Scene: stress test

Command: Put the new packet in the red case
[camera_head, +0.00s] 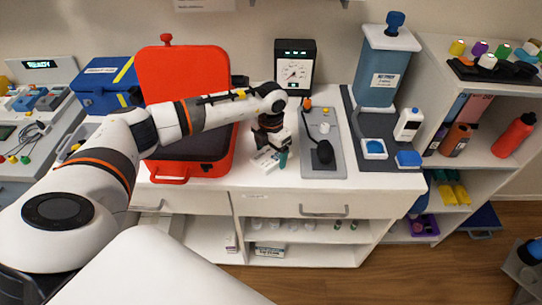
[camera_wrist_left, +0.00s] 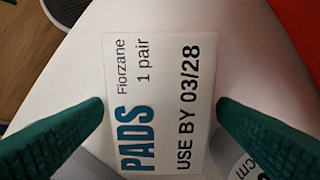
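The red case (camera_head: 183,68) stands open on the white counter, lid raised at the back and dark inside. A white packet (camera_head: 264,160) lies just right of it. In the left wrist view the packet (camera_wrist_left: 150,60) shows the label "PADS, Fiorzane, 1 pair, USE BY 03/28". My left gripper (camera_head: 274,150) is low over the packet. Its green fingers (camera_wrist_left: 160,105) are apart, one on each side of the label; whether they touch the packet cannot be told. My right gripper is not in view.
A grey tray (camera_head: 334,161) with a black item lies right of the gripper. A gauge box (camera_head: 294,66) stands behind, a blue case (camera_head: 101,92) left of the red one. A blue dispenser (camera_head: 382,75) stands further right. My left arm crosses above the red case.

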